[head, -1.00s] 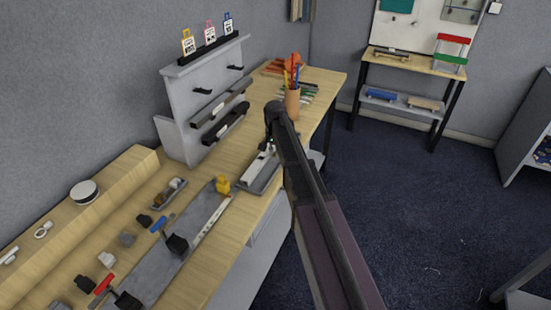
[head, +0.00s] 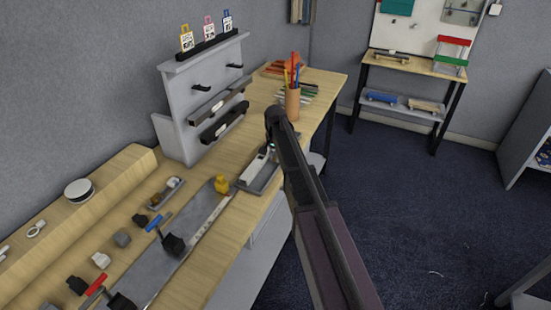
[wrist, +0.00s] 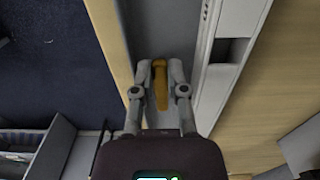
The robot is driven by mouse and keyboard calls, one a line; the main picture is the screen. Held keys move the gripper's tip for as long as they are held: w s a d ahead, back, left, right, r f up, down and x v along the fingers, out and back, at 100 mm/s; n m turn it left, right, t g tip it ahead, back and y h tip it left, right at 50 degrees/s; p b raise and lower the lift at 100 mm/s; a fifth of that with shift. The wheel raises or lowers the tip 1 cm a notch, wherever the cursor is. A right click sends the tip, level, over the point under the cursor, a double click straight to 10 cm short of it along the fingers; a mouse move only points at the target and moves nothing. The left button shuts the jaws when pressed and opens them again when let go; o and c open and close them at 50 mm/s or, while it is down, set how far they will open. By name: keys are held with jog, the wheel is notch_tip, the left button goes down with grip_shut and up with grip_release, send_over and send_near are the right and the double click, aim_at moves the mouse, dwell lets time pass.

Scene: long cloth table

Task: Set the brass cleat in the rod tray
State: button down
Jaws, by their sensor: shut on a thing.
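The brass cleat (wrist: 160,82) is a small golden-brown piece between the two grey fingers of my gripper (wrist: 161,90) in the wrist view. My gripper is shut on it. Beneath and beyond it runs a long grey surface, seemingly the rod tray (wrist: 165,28), with a pale rail along its right side. In the head view a grey tray with a white piece in it (head: 258,172) lies near the table's front edge, beside my arm. My arm hides the fingers and the cleat there. I cannot tell whether the cleat touches the tray.
A yellow piece (head: 222,185) stands on a long grey board (head: 150,275) with black clamps. A pencil cup (head: 292,104) stands behind my arm. A grey rack (head: 185,135) stands at the back. Small blocks lie at the left. Open floor is at the right.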

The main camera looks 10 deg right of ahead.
jog(key=shift+f, duration=0.15)
jog(key=c, duration=1)
grip_release()
jog(key=shift+o, duration=0.2)
jog(key=shift+r, duration=0.25)
notch_tip(320, 180, up, 12)
jog(key=p, duration=1.2)
jog(key=shift+f, duration=0.1)
jog(key=s+n, duration=0.7)
jog(key=s, duration=2.2)
